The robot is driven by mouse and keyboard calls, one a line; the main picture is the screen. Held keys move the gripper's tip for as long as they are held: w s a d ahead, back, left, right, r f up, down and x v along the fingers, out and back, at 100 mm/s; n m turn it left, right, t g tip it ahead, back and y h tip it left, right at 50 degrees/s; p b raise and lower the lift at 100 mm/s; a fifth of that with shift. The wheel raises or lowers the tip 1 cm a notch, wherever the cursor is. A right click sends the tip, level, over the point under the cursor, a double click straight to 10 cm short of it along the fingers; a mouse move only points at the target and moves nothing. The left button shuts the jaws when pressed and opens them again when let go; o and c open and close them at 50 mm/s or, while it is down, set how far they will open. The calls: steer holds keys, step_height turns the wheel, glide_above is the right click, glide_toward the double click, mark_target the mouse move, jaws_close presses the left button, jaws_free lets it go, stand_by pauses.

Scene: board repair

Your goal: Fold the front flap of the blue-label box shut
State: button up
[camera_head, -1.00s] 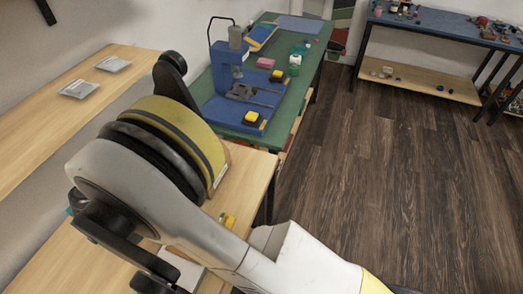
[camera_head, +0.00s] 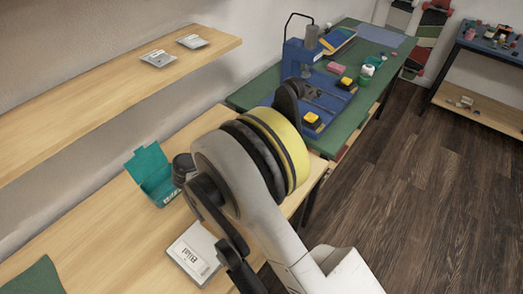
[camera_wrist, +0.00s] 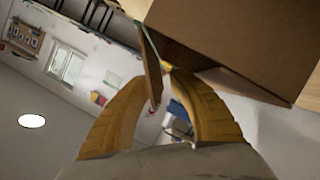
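A brown cardboard box (camera_wrist: 245,38) fills the upper right of the wrist view, seen close and tilted. A thin brown flap (camera_wrist: 150,62) hangs from its left side, standing away from the dark opening. My gripper (camera_wrist: 159,78) has two yellow fingers, spread apart. The flap's lower end reaches between them; I cannot tell whether either finger touches it. No blue label shows on this box. In the head view my arm hides the bench around my gripper, and I cannot make out the brown box or the fingers there.
A teal open box (camera_head: 152,172) and a white labelled package (camera_head: 193,252) lie on the wooden bench (camera_head: 85,240), beside my arm. A wooden shelf (camera_head: 90,105) runs above. The green table (camera_head: 340,120) holds a blue press (camera_head: 298,62). Dark floor on the right is clear.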

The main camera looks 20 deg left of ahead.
steer(key=shift+w+d, duration=0.1)
steer(key=shift+w, duration=0.05)
steer(key=shift+c, duration=0.4)
jaws_close()
steer(key=shift+a+f+n+h+b, duration=0.3)
steer(key=shift+n+h+b, duration=0.1)
steer(key=shift+n+b, duration=0.15)
steer(key=shift+d+r, duration=0.1)
steer(key=shift+c, duration=1.9)
jaws_free()
